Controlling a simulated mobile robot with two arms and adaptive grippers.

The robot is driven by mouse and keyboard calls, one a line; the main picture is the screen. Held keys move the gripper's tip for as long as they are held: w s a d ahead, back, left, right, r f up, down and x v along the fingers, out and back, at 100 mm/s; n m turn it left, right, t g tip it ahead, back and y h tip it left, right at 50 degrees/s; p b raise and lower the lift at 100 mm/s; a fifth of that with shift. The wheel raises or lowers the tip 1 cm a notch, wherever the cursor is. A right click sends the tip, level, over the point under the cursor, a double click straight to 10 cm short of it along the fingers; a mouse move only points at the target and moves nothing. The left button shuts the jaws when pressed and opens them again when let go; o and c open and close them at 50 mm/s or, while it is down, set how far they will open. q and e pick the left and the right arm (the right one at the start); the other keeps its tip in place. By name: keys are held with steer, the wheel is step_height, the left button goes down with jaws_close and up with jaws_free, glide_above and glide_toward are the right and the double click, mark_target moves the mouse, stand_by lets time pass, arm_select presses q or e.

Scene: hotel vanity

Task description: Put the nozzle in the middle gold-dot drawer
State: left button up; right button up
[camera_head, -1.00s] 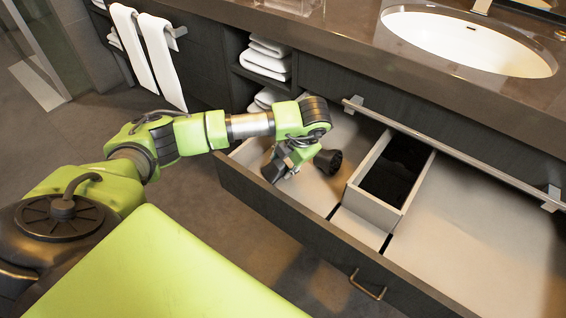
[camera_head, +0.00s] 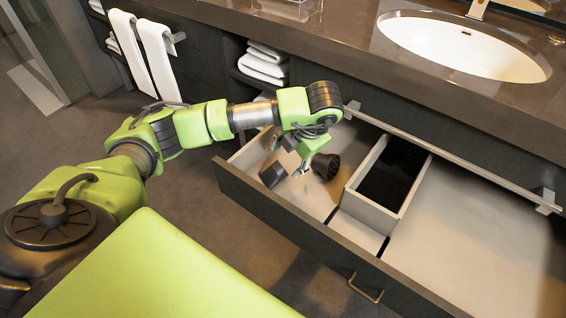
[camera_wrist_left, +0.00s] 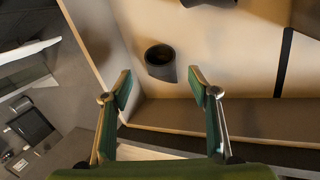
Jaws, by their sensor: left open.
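A dark, hollow, cup-shaped piece (camera_wrist_left: 160,60), which looks like the nozzle, rests on the drawer floor near the front wall. It also shows in the head view (camera_head: 272,176). My left gripper (camera_head: 301,168) is open above the drawer's left section. In the left wrist view its fingertips (camera_wrist_left: 160,82) are spread to either side of the cup-shaped piece, apart from it. A second dark, flared piece (camera_head: 326,166) lies just right of the gripper. The drawer (camera_head: 300,215) is pulled open. No gold dot can be made out. My right gripper is not in view.
A box-like divider with a dark inside (camera_head: 372,208) stands in the middle of the drawer. The right section (camera_head: 470,225) is bare. A metal rail (camera_head: 450,155) runs along the counter front, below the sink (camera_head: 460,45). Folded towels (camera_head: 264,62) sit on shelves behind.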

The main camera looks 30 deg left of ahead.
arm_select(q)
steer(key=v, duration=0.5)
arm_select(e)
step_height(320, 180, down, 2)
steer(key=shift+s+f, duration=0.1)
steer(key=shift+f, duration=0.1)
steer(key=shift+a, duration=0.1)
